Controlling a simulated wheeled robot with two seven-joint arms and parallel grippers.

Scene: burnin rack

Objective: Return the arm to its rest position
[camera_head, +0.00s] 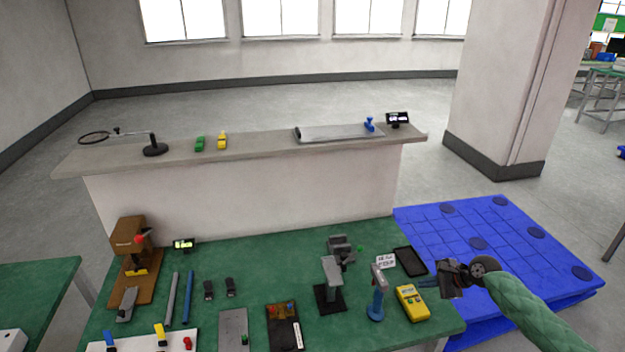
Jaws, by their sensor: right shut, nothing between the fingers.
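My right arm, in a green sleeve, comes in from the lower right. Its dark gripper (428,282) is at the right end of the green bench (205,262), its fingers pointing left. The fingers are closed together with nothing seen between them. They are close to a yellow handheld meter (411,303) and a black tablet-like panel (410,262); whether they touch anything cannot be told. My left gripper is not in view.
A blue-handled tool (377,300), a dark upright stand (330,285) and a brown press-like fixture (135,258) stand on the bench. A raised grey ledge (260,140) runs behind it. A blue pallet (520,255) lies at the right.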

